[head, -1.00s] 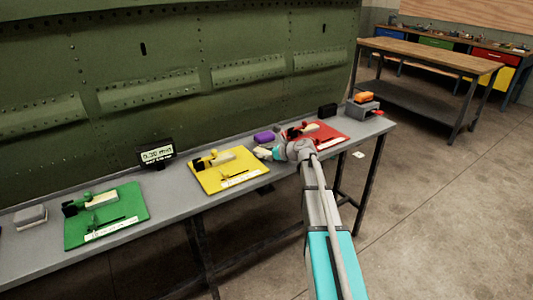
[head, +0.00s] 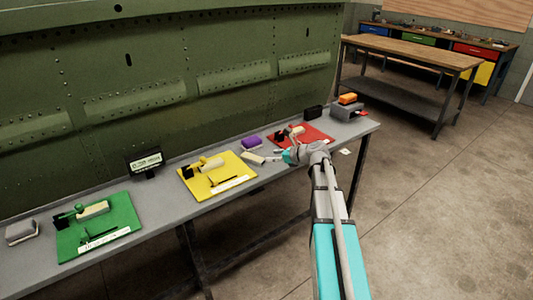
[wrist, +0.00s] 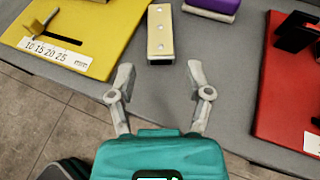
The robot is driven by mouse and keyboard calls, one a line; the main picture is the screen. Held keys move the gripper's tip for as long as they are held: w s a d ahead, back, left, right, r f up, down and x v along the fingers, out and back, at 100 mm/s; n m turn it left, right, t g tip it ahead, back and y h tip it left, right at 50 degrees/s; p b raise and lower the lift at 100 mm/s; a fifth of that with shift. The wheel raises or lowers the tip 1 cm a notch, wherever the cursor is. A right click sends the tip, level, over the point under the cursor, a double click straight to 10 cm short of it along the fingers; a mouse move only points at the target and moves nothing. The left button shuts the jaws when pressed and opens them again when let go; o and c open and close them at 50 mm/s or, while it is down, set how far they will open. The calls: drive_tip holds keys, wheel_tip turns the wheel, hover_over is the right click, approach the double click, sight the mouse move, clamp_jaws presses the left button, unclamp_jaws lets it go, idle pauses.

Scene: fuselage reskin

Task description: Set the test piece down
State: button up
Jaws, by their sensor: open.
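The test piece, a cream block with a pale plate and small dots on top (wrist: 160,34), lies flat on the grey bench between the yellow and red boards. It also shows in the head view (head: 252,157). My gripper (wrist: 161,72) is open and empty in the wrist view. Its two fingertips stand apart, just short of the block's near end, with bare bench between them. In the head view my gripper (head: 282,157) is to the right of the block, clear of it.
The yellow board (head: 232,182) lies left of the block, the red board (head: 318,140) right of it. A purple block (head: 252,142) sits just behind. A green board (head: 125,222), a small display (head: 145,162) and the green panel (head: 160,95) are farther off.

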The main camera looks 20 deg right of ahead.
drive_tip(key=shift+v, duration=0.75)
